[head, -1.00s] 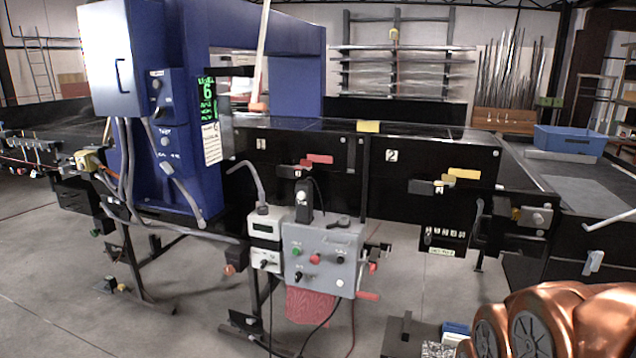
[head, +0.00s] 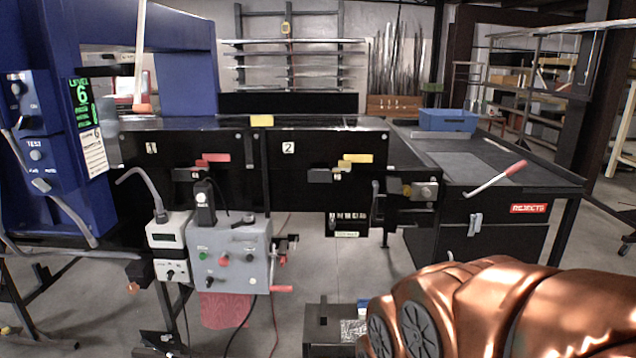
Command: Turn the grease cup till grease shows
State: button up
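A small brass-yellow part (head: 407,190) sits by the grey bearing block (head: 426,191) at the right end of the black conveyor. It may be the grease cup, but it is too small to be sure. No grease can be made out there. My copper-coloured arm fills the lower right of the head view. My gripper does not show, so its opening and anything in it are hidden.
The black conveyor (head: 290,190) with panels 1 and 2 runs across the middle. A grey control box (head: 232,255) stands in front. At right is the REJECTS table (head: 545,180) with a blue bin (head: 447,120) and a red-handled lever (head: 497,178). Floor before the conveyor end is partly clear.

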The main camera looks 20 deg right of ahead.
aim_at(407, 191)
jog(key=k, duration=0.5)
jog(key=z, duration=1.85)
jog(key=i, duration=1)
jog(key=u, duration=1.9)
